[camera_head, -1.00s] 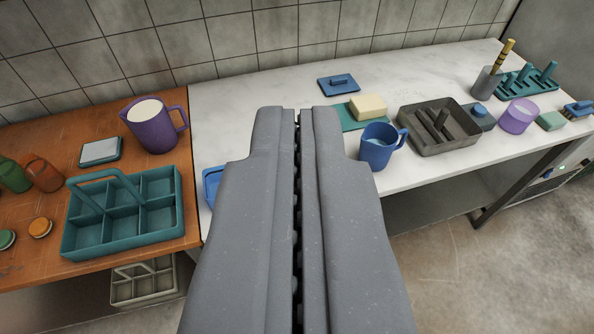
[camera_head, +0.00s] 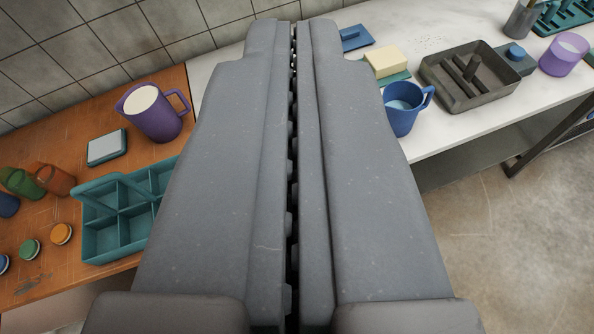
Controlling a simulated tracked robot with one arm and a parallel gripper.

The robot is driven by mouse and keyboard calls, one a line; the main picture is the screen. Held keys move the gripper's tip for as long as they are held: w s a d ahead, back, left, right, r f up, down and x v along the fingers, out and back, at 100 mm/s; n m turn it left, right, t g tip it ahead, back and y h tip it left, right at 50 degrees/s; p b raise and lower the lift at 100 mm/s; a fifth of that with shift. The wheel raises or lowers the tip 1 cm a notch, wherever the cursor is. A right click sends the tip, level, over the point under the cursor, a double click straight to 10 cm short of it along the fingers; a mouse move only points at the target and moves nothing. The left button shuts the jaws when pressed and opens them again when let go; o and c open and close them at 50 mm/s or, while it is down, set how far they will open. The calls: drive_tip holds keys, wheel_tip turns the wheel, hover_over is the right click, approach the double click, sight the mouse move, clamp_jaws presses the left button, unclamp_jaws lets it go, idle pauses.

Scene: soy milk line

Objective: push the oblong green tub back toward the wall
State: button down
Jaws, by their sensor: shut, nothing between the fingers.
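My gripper (camera_head: 292,24) is shut and empty. Its long grey fingers reach up the middle of the view, over the white counter, with the tips near the tiled wall. I cannot make out a plain oblong green tub in view; the part of the counter behind my gripper is hidden. A teal divided carrier with a handle (camera_head: 118,212) stands on the wooden table at left, partly covered by my gripper. A green rounded container (camera_head: 22,183) sits at the far left edge beside an orange one.
A purple jug (camera_head: 155,116) and a pale-topped box (camera_head: 106,148) stand on the wooden table. On the counter at right are a pale block (camera_head: 385,60), a blue jug (camera_head: 402,112) and a grey tray (camera_head: 487,99). The tiled wall (camera_head: 95,50) bounds the back.

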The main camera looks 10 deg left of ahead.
drive_tip(key=w+f+m+g+y, duration=0.1)
drive_tip(key=w+f+m, duration=0.35)
drive_tip(key=f, duration=0.25)
drive_tip(key=w+d+f+m+g+p, duration=0.1)
drive_tip(key=w+f+m, duration=0.2)
drive_tip(key=f+m, duration=0.25)
drive_tip(key=w+f+m+g+y, duration=0.1)
drive_tip(key=w+f+m, duration=0.25)
drive_tip(key=f, duration=0.35)
wheel_tip(320, 180, down, 22)
drive_tip(key=w+d+m+g+p, duration=0.1)
drive_tip(key=w+d+m+g, duration=0.15)
drive_tip(key=m, duration=1.55)
drive_tip(key=shift+g+y, duration=0.3)
drive_tip(key=shift+g, duration=0.15)
drive_tip(key=b+x, duration=0.1)
drive_tip(key=x, duration=0.2)
drive_tip(key=w+r+b+x, duration=0.1)
drive_tip(key=x, duration=0.3)
drive_tip(key=b+x, duration=0.1)
drive_tip(key=x, duration=0.3)
drive_tip(key=shift+w+a, duration=0.3)
drive_tip(key=shift+w+a+r, duration=0.15)
drive_tip(key=shift+w+a, duration=0.05)
drive_tip(key=shift+w, duration=0.3)
